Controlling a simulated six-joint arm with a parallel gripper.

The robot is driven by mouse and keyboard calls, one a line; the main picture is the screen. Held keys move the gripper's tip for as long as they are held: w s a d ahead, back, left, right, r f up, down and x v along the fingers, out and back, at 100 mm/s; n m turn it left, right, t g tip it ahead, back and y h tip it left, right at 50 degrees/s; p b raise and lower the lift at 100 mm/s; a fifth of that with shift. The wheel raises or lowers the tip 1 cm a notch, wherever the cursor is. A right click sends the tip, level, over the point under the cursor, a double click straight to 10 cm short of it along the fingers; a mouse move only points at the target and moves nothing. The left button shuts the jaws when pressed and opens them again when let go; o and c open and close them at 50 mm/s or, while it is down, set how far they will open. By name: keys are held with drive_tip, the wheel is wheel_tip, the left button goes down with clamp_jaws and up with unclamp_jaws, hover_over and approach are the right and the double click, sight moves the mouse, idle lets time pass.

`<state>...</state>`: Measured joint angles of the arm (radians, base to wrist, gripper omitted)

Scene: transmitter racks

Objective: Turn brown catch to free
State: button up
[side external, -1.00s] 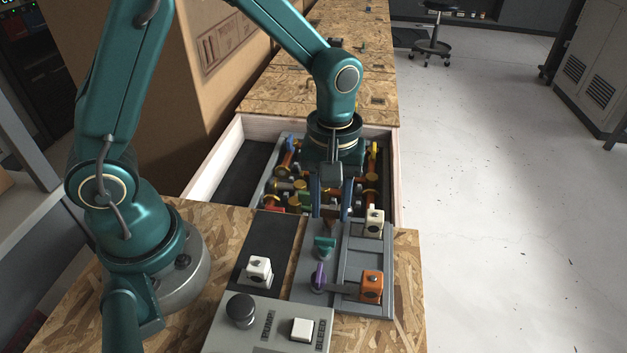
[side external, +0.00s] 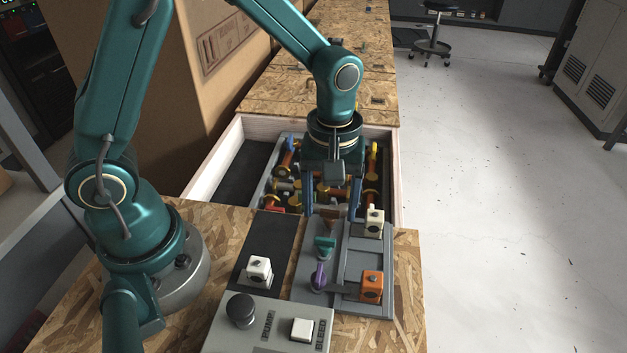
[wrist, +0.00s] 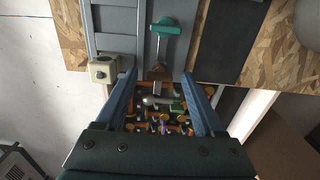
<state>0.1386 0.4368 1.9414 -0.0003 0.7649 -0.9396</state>
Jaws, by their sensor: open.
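The brown catch (side external: 328,216) is at the far end of the grey latch plate in the side view. It also shows in the wrist view (wrist: 160,73), partly in line with the gap between the fingers. My gripper (side external: 333,212) is open and empty, pointing down, with one blue finger on either side of the brown catch. In the wrist view my gripper (wrist: 159,78) has its fingertips spread wide with visible gaps to the catch. I cannot tell whether the fingertips are level with the catch.
A teal catch (side external: 324,243) and a purple catch (side external: 318,277) stand nearer on the plate. A cream block (side external: 373,222) is close to the right finger, and an orange block (side external: 371,287) is nearer. A bin of coloured pipe fittings (side external: 283,180) lies behind.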

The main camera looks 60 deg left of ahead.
sight(330, 210)
drive_tip(key=shift+r, duration=2.5)
drive_tip(key=shift+w+r, duration=0.15)
drive_tip(key=shift+r, duration=0.1)
drive_tip(key=s+a+r+m+t, duration=0.3)
drive_tip(key=s+r+m+t, duration=0.2)
drive_tip(key=s+r+m, duration=0.2)
drive_tip(key=s+m, duration=0.2)
drive_tip(key=s, duration=0.1)
drive_tip(key=shift+s+a+t, duration=0.2)
drive_tip(key=shift+a+t, duration=0.1)
drive_tip(key=shift+a, duration=0.05)
